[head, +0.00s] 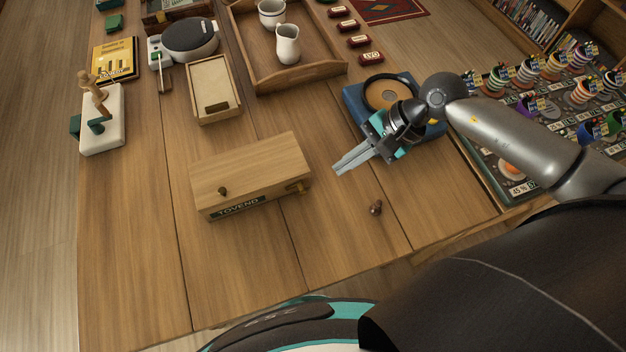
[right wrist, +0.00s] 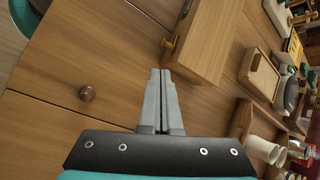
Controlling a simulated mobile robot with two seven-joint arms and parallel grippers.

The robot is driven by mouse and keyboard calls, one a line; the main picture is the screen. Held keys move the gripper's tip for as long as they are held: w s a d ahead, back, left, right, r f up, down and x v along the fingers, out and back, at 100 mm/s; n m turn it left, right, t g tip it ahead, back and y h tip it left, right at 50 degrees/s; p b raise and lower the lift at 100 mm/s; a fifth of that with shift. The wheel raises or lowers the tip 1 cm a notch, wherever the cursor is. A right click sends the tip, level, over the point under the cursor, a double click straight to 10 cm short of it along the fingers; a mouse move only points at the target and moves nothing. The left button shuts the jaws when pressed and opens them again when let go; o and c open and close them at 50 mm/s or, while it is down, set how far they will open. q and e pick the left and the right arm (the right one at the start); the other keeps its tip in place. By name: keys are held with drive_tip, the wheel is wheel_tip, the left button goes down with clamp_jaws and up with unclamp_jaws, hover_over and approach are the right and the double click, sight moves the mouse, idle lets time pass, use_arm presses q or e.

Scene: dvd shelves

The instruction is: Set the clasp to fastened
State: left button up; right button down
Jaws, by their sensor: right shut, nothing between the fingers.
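A wooden box (head: 250,170) with a dark label plate on its front stands on the table. A small brass-coloured fitting, which looks like the clasp (head: 300,187), sits at its right end; I cannot tell its setting. In the right wrist view the clasp (right wrist: 170,45) is just beyond my fingertips, on the box (right wrist: 205,40). My right gripper (head: 340,169) is shut and empty, to the right of the box and apart from the clasp. It also shows in the right wrist view (right wrist: 161,75). My left gripper is not in view.
A small brown knob (head: 376,207) is on the table, right of the box; a dark knob (head: 222,190) is on the box. A blue case (head: 358,103) lies behind my right gripper. A wooden tray (head: 318,76) with white jugs stands farther back. The table's front left is clear.

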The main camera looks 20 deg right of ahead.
drive_tip(key=b+x, duration=0.1)
drive_tip(key=x, duration=0.9)
drive_tip(key=shift+r, duration=0.15)
idle(0.4)
